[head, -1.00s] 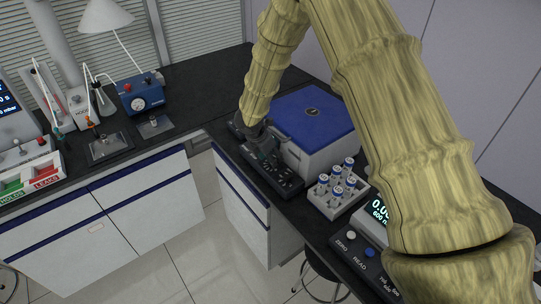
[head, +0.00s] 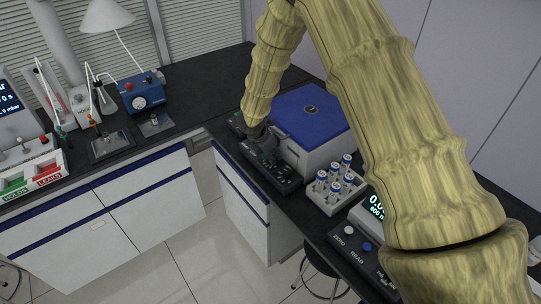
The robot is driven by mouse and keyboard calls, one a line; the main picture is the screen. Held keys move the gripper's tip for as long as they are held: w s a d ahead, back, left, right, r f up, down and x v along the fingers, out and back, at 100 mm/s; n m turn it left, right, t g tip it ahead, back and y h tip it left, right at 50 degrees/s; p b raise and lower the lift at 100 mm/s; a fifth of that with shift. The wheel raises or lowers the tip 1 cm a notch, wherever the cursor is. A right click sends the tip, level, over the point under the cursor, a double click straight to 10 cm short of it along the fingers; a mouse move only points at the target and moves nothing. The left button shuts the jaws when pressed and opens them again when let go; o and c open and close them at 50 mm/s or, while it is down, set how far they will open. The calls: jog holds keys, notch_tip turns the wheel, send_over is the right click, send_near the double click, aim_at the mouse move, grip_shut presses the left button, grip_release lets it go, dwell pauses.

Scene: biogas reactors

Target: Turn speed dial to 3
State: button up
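The black control panel (head: 287,182) lies along the front of a white device with a blue lid (head: 312,112) on the right-hand bench. My gripper (head: 266,146) is dark and small in the head view, at the end of my arm, over the left part of this panel. Its fingers blend with the dark panel, so I cannot see whether they are open or touching anything. The speed dial cannot be made out; my gripper and wrist cover part of the panel.
A white rack with several capped bottles (head: 332,201) stands right of the panel. A meter with ZERO and READ buttons (head: 357,243) is nearer. A blue gauge box (head: 143,93) and a HOLDS/LEAKS tray (head: 31,180) are on the left bench. Bare black bench top lies behind.

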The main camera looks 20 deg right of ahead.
jog(key=shift+w+b, duration=0.1)
jog(key=shift+b, duration=0.25)
jog(key=shift+f+m+b, duration=0.1)
jog(key=shift+m+b, duration=0.3)
jog(key=shift+b, duration=0.8)
jog(key=shift+r+m+b, duration=0.3)
jog(key=shift+m+b, duration=0.1)
jog(key=o, duration=1)
jog(key=shift+h, duration=0.3)
jog(key=shift+a, duration=0.1)
jog(key=v, duration=1.2)
